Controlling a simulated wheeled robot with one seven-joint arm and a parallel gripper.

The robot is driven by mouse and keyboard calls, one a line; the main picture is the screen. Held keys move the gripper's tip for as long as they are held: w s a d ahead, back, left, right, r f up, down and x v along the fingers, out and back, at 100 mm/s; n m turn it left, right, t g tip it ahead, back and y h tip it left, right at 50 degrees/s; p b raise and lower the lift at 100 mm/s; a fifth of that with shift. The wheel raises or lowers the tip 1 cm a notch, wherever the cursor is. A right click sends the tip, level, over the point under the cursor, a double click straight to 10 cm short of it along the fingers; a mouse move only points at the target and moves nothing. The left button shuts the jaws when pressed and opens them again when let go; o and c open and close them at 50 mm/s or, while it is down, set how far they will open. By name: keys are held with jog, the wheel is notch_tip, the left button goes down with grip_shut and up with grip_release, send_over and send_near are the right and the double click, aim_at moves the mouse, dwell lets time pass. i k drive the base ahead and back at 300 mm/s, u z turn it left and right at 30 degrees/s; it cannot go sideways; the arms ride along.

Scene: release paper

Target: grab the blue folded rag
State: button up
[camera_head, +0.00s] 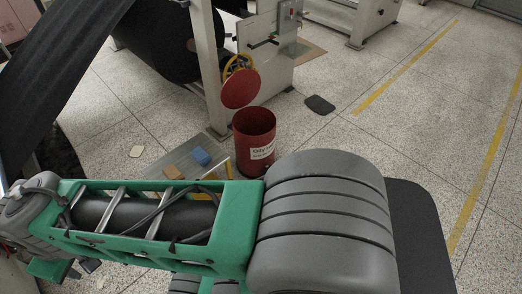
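The blue folded rag (201,157) lies low near the floor, on or beside a flat grey surface, left of the red can. It is small and partly close behind the top edge of my green arm link in the picture. My arm crosses the lower part of the view. My gripper's fingertips are not clearly visible, so its state and its distance to the rag are hidden.
A red open can labelled "Oily" (255,138) stands right of the rag. A brown block (173,172) lies left of the rag. A beige piece (136,151) and a dark pad (320,104) lie on the floor. A machine post (209,70) rises behind. The floor at right is clear.

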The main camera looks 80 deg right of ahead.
aim_at(198, 154)
jog(key=z, duration=1.25)
jog(key=i, duration=1)
